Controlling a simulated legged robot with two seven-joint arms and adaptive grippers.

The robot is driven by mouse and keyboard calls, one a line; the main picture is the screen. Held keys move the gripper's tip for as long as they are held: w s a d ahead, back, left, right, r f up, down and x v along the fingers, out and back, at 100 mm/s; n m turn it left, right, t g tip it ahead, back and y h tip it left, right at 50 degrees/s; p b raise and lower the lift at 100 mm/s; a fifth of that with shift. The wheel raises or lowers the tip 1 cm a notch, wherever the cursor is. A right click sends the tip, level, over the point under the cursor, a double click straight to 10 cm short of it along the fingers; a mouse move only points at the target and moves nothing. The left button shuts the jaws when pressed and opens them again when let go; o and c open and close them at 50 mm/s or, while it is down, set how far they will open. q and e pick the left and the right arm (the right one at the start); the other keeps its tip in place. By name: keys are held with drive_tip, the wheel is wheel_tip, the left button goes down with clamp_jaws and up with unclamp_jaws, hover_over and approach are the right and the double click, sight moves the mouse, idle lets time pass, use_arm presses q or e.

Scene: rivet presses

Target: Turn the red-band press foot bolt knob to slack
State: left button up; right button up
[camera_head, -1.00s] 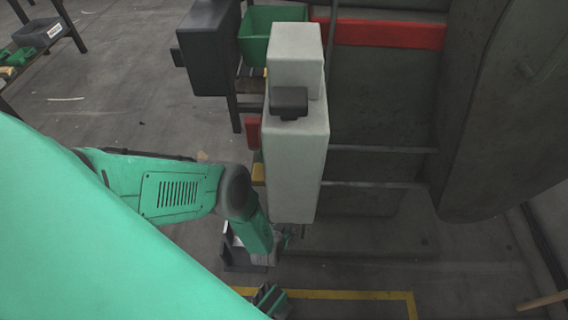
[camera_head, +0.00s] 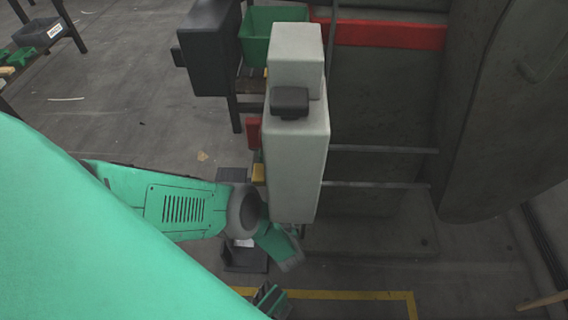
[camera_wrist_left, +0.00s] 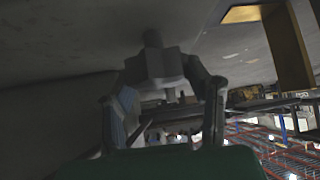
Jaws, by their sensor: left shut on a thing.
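The red-band press (camera_head: 380,95) is the big dark grey machine at right in the head view, with a red band (camera_head: 390,34) across its upper part. My left arm reaches in from the left to the press's lower left side. The image is dim, so the knob's turn angle cannot be told.
A pale grey box (camera_head: 295,150) with a black knob stands in front of the press, close right of my wrist. Dark rods (camera_head: 380,185) run across the press. A green bin (camera_head: 268,30) stands behind. A yellow floor line (camera_head: 340,295) crosses clear floor below.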

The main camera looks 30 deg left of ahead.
use_arm(q)
drive_tip(key=shift+w, duration=0.1)
drive_tip(key=o, duration=1.2)
drive_tip(key=shift+c, duration=0.2)
